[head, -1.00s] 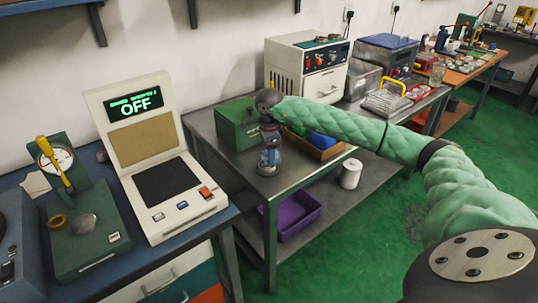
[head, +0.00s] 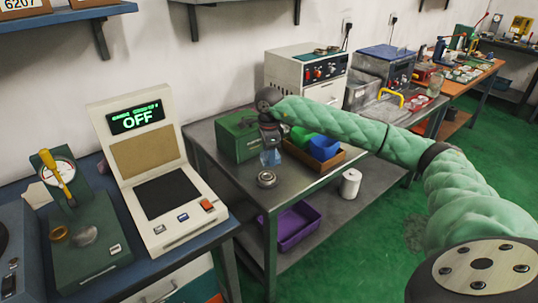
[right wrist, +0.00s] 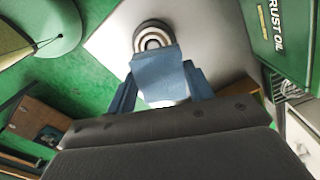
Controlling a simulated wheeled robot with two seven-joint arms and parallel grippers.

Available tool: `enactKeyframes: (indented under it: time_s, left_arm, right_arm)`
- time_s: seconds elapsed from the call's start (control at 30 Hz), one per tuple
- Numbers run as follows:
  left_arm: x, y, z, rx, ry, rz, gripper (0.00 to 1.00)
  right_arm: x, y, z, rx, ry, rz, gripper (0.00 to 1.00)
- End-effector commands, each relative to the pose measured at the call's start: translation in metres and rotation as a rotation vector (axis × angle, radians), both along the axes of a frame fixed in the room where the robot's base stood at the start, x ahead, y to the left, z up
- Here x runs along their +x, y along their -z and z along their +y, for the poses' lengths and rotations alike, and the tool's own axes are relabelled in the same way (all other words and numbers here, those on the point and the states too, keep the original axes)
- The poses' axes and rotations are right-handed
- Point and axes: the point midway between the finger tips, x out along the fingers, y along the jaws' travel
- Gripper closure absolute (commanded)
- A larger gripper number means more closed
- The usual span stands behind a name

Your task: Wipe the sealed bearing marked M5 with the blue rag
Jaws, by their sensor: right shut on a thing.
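A round metal bearing (head: 267,179) lies flat near the front edge of the grey metal table (head: 290,195). Any marking on it is too small to read. My right gripper (head: 270,147) points down just behind the bearing, shut on the blue rag (head: 270,158). In the right wrist view the rag (right wrist: 158,72) sticks out between the fingers of the gripper (right wrist: 160,88). Its end overlaps the near part of the ringed bearing (right wrist: 152,34); I cannot tell whether they touch. My left gripper is not in view.
A green box (head: 238,136) stands left of the gripper. A brown tray (head: 318,158) with green and blue bins stands to the right. A beige device reading OFF (head: 160,185) is on the left bench. Table surface around the bearing is clear.

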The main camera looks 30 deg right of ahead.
Motion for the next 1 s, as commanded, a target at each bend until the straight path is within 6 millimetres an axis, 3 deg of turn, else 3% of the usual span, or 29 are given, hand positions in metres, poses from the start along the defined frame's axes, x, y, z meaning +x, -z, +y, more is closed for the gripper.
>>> enactKeyframes:
  time_s: [0.37,0.8,1.0]
  left_arm:
    - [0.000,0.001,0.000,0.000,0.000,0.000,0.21]
    - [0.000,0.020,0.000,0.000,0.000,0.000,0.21]
    - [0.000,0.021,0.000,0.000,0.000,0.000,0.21]
  right_arm:
    - [0.000,0.002,0.001,0.000,0.000,0.000,0.66]
    - [-0.004,0.028,0.013,0.001,-0.002,0.000,0.66]
    - [-0.004,0.030,0.015,0.001,-0.001,-0.001,0.66]
